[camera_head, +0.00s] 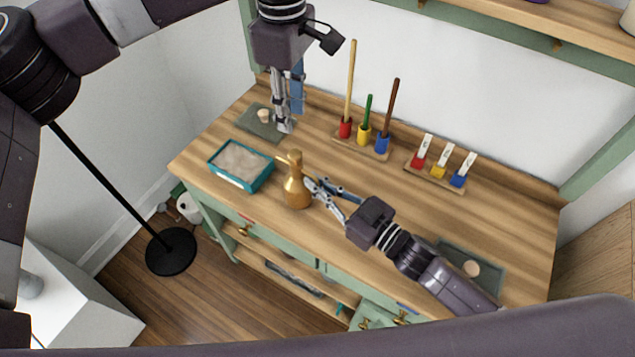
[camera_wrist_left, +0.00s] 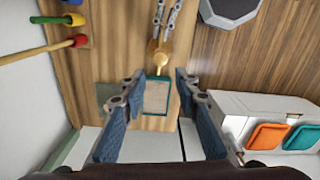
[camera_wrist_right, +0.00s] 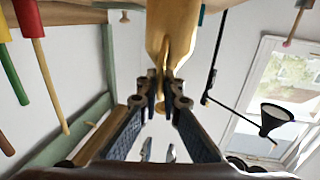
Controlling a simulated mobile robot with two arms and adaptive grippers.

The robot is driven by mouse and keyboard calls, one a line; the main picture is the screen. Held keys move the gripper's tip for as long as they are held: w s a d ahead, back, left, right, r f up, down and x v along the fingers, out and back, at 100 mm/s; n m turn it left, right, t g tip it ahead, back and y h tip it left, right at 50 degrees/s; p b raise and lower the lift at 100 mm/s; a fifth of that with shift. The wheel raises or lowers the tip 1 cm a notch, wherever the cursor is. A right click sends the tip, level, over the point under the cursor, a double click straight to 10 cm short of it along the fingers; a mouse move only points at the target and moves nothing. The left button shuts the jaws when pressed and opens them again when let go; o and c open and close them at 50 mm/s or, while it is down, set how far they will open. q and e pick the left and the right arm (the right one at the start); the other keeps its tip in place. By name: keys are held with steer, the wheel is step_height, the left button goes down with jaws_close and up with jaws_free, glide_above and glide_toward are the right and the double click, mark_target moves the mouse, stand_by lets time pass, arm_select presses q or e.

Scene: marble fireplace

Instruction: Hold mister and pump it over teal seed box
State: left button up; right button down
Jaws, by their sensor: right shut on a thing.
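The golden-brown mister (camera_head: 296,190) is upright near the table's front edge, just right of the teal seed box (camera_head: 243,187). I cannot tell whether its base touches the wood. My right gripper (camera_head: 316,187) is shut on the mister from the right; the right wrist view shows its fingers (camera_wrist_right: 164,98) closed at the mister (camera_wrist_right: 170,35). My left gripper (camera_head: 284,126) is open and empty, pointing down above the back left of the table. In the left wrist view its fingers (camera_wrist_left: 160,85) are wide apart, with the seed box (camera_wrist_left: 157,77) between them.
A rack with red, yellow and blue handled tools (camera_head: 364,135) stands behind the mister. A rack of small labelled pieces (camera_head: 436,172) is to its right. Grey mats lie at the back left (camera_head: 255,127) and front right (camera_head: 488,273). The middle of the wooden tabletop (camera_head: 350,175) is clear.

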arm_select(q)
jaws_close()
stand_by(1.3)
